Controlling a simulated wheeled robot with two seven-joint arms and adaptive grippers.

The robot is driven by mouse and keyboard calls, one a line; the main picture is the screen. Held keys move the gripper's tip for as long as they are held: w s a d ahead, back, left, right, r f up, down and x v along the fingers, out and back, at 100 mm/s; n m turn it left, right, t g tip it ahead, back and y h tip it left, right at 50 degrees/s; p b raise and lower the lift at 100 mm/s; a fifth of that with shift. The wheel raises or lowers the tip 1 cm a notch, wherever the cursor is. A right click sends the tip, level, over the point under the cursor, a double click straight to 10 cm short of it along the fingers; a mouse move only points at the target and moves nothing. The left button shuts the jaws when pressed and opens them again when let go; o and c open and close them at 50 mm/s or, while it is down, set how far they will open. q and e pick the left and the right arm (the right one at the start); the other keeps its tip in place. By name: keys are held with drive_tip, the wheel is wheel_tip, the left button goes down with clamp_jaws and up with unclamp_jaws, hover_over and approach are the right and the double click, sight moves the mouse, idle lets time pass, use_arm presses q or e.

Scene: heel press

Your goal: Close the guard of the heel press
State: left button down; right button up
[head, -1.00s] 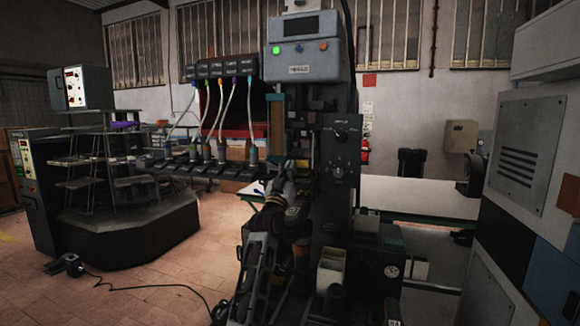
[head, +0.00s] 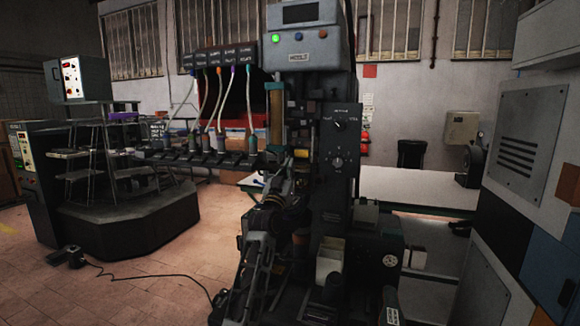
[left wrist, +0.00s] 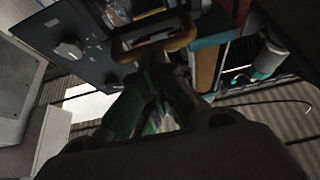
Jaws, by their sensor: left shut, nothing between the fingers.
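The heel press (head: 340,150) stands in the middle of the head view, with a control box on top and a dark knob panel. A narrow tan panel with a teal edge (head: 276,110) is upright at its left front; it also shows in the left wrist view (left wrist: 206,68). I cannot tell for sure which part is the guard. My left gripper (head: 284,172) is shut and empty at the press's front, below the tan panel. In the left wrist view its fingers (left wrist: 158,80) lie close to a yellow-edged loop (left wrist: 152,42); contact is unclear. My right gripper is out of view.
A row of hanging cables and dark holders (head: 205,145) extends left of the press. A white-topped table (head: 410,187) stands behind right. A dark carousel (head: 125,225) is at left, with open tiled floor before it. Grey cabinets (head: 520,150) close the right side.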

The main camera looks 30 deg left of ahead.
use_arm(q)
drive_tip(key=v, duration=1)
drive_tip(key=shift+s, duration=0.35)
drive_tip(key=shift+d, duration=0.1)
idle(0.5)
